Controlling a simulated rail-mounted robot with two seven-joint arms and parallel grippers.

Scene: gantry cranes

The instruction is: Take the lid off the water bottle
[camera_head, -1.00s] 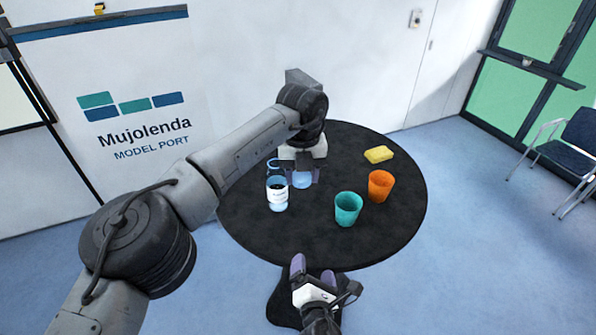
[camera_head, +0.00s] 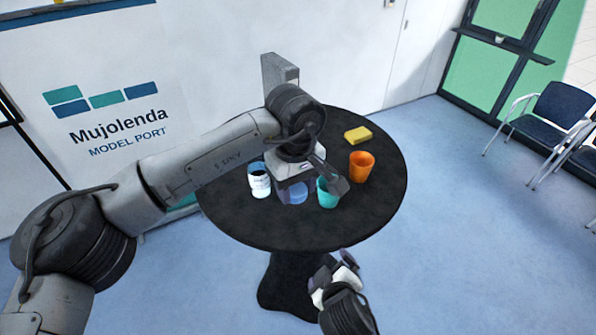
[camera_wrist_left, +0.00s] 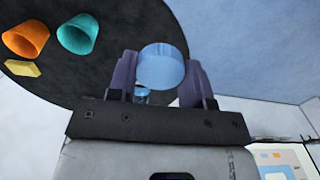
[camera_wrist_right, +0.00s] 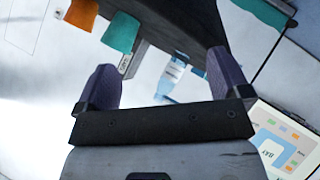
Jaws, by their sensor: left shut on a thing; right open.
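The water bottle (camera_head: 259,182), white and blue with a dark open top, stands upright on the left part of the round black table (camera_head: 235,222). My left gripper (camera_head: 298,188) is shut on the blue lid (camera_head: 297,194), to the right of the bottle and apart from it. In the left wrist view, the lid (camera_wrist_left: 161,68) sits between the two purple fingers (camera_wrist_left: 160,80). A small blue-white piece partly hidden beyond it may be the bottle. My right gripper (camera_head: 334,268) is empty, in front of the table edge; its open fingers (camera_wrist_right: 165,82) show in the right wrist view.
A teal cup (camera_head: 326,198) stands just right of my left gripper, partly covered by it. An orange cup (camera_head: 361,167) and a yellow sponge-like block (camera_head: 357,135) lie farther right and back. The table's front right is clear. Chairs (camera_head: 560,115) stand at far right.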

